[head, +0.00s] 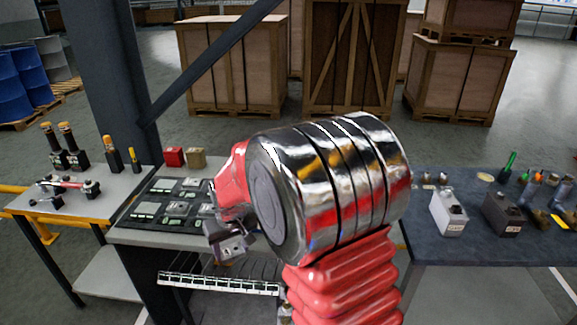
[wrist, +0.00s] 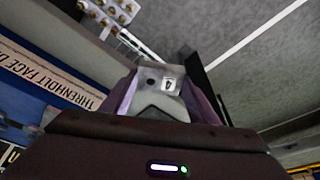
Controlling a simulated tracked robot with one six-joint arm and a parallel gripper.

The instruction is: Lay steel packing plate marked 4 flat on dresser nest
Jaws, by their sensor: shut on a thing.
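In the wrist view my gripper (wrist: 160,95) is shut on a grey steel plate (wrist: 146,76) with a white label reading 4. The plate's near end is hidden between the fingers and behind the gripper body. In the head view my gripper (head: 231,240) hangs at the right front edge of the middle bench, partly hidden by my arm. I cannot make out the dresser nest for sure in either view.
The middle bench carries a dark tray (head: 135,222) with several plates and a red block (head: 174,156). A toothed rail (head: 218,284) runs below its front. The left bench (head: 85,205) and the right bench (head: 440,245) hold parts. Wooden crates (head: 232,70) stand behind.

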